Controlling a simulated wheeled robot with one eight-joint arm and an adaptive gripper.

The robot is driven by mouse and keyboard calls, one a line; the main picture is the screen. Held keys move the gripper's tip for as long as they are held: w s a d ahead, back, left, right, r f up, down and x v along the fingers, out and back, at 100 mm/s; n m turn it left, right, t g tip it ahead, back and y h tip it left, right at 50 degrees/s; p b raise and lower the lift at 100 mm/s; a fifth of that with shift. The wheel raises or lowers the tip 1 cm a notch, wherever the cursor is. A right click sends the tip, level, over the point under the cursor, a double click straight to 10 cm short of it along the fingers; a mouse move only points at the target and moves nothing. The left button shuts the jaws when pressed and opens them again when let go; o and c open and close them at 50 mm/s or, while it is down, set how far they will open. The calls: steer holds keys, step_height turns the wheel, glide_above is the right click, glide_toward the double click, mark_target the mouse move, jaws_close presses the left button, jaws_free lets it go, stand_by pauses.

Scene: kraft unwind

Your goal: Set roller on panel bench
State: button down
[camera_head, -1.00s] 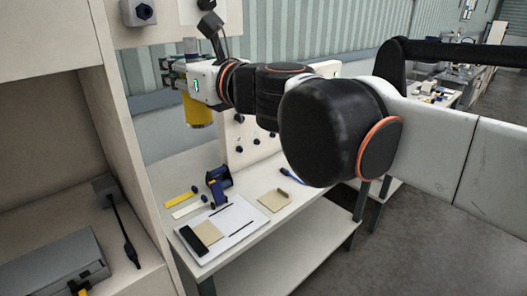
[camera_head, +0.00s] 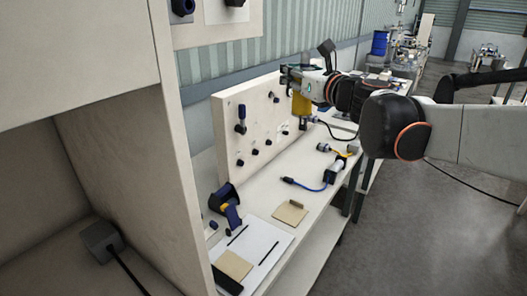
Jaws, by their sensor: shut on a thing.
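My gripper (camera_head: 292,77) is small in the head view and shut on a yellow cylinder, which I take to be the roller (camera_head: 301,104). The roller hangs upright below the gripper, in front of the right end of the upright panel in this view. Its lower end appears above the bench top. The panel bench (camera_head: 262,197) is a long pale table with a cream upright panel (camera_head: 228,125) carrying dark knobs along its back. The fingers' exact hold on the roller is too small to make out.
A blue tape dispenser (camera_head: 226,203), white sheet (camera_head: 262,238), tan pad (camera_head: 290,213) and blue-handled cable tool (camera_head: 306,184) lie on the bench. A tool with a black-and-white body (camera_head: 334,170) lies farther right. A tall cream cabinet (camera_head: 125,150) stands close at left.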

steer(key=w+d+f+n+g+y+p, duration=0.1)
steer(key=w+d+f, duration=0.4)
steer(key=w+f, duration=0.45)
steer(key=w+d+f+y+p, duration=0.1)
steer(key=w+d+f, duration=0.3)
steer(key=w+f, duration=0.55)
steer(key=shift+s+d+f+b, duration=0.1)
steer(key=shift+s+f+b, duration=0.55)
steer(key=shift+f, duration=3.2)
steer(key=shift+s+a+f+b, duration=0.1)
steer(key=shift+f+b, duration=1)
steer(key=shift+f, duration=2.75)
steer(key=shift+s+d+f+b, duration=0.2)
steer(key=shift+f+b, duration=0.7)
steer(key=shift+f, duration=2.95)
steer(key=shift+s+a+r, duration=0.1)
steer(key=c, duration=2)
jaws_free()
steer(key=shift+f, duration=0.2)
steer(key=shift+c, duration=0.2)
steer(key=o, duration=0.9)
steer(key=shift+r, duration=0.1)
